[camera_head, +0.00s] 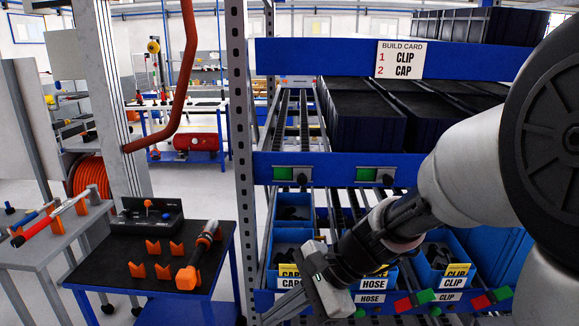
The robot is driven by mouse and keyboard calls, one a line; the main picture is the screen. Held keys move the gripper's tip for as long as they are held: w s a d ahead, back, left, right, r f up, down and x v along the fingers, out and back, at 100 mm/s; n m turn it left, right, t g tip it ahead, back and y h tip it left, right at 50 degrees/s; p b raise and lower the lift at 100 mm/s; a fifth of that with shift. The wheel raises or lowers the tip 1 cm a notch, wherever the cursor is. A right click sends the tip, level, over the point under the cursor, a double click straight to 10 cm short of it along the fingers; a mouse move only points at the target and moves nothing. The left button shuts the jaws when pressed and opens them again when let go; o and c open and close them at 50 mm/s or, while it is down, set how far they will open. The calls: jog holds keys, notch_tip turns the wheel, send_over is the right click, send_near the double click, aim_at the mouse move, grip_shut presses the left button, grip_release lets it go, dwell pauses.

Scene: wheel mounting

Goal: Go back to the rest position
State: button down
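My gripper (326,284) hangs at the end of my arm, which reaches in from the right. It is in front of the lower shelf of the rack, between the blue CAP bin (292,243) and the blue HOSE bin (376,272). It covers part of both bins. Its fingers are too small and unclear to tell if they are open or shut, and I see no part held in it. The blue CLIP bin (443,258) is to the right, with dark parts inside.
A build card (401,60) on the rack reads CLIP, CAP. A black-topped table (112,262) with orange holders and an orange-black tool (199,258) stands at left. A grey table (38,245) is farther left. Floor shows behind the tables.

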jog(key=s+d+r+n+t+h, duration=0.2)
jog(key=s+d+r+n+h, duration=0.3)
jog(key=d, duration=0.3)
jog(key=s+d+r+n+t+h, duration=0.3)
jog(key=s+d+r+n, duration=0.2)
jog(key=d+n, duration=0.25)
notch_tip(320, 180, up, 16)
jog(key=p, duration=1.5)
jog(key=shift+d+f, duration=0.25)
jog(key=shift+d, duration=0.15)
